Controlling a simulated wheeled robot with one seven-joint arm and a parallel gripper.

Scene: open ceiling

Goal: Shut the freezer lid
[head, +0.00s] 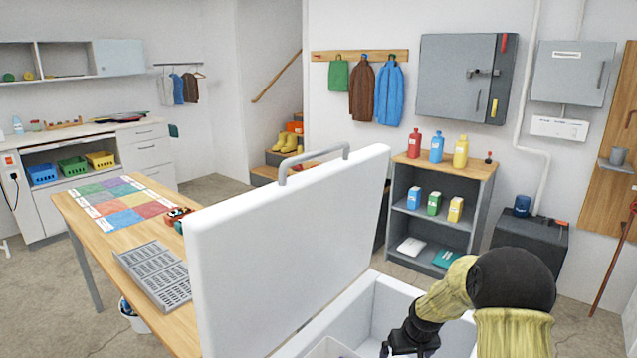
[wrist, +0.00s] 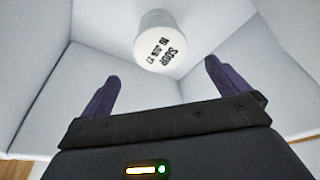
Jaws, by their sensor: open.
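The chest freezer is white, and its lid (head: 285,250) stands raised, upright and slightly tilted, with a grey bar handle (head: 313,165) along its top edge. The open freezer body (head: 372,305) lies to the right of the lid. My gripper (head: 384,350) is over the freezer opening, low in the head view and partly cut off. In the wrist view my gripper (wrist: 160,90) is open and empty, its two dark fingers spread. A white tub (wrist: 160,42) marked SOUP sits inside the freezer beyond the fingers.
A wooden table (head: 100,232) with a grey slotted tray (head: 157,272) and a coloured mat stands left of the lid. A shelf unit (head: 437,240) with bottles and a dark box (head: 530,243) stand behind the freezer. Floor is clear at the far left.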

